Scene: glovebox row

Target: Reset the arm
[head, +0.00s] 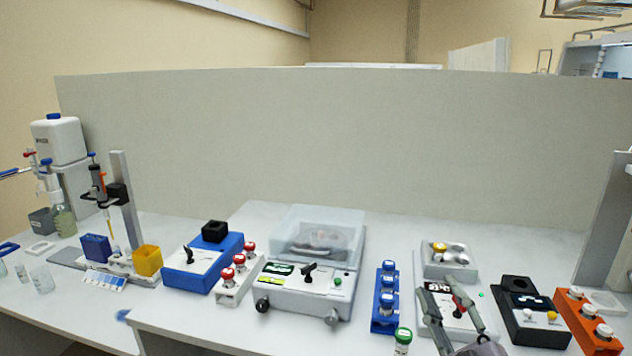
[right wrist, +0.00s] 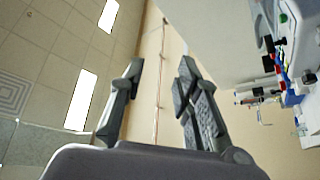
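My right gripper (head: 449,303) is at the lower right of the head view, in front of a small white device (head: 463,317) with a dark display. Its two grey fingers are spread, with nothing between them. In the right wrist view the fingers (right wrist: 160,88) also stand apart and empty, with ceiling and wall behind them. The gripper hides part of the white device. My left gripper is not in view.
A blue rack (head: 376,318), a green-capped vial (head: 402,341), a black device (head: 530,314) and an orange rack (head: 577,318) stand around the right gripper. A lidded centrifuge-like device (head: 292,284) stands mid-bench. A grey partition (head: 330,140) rises behind.

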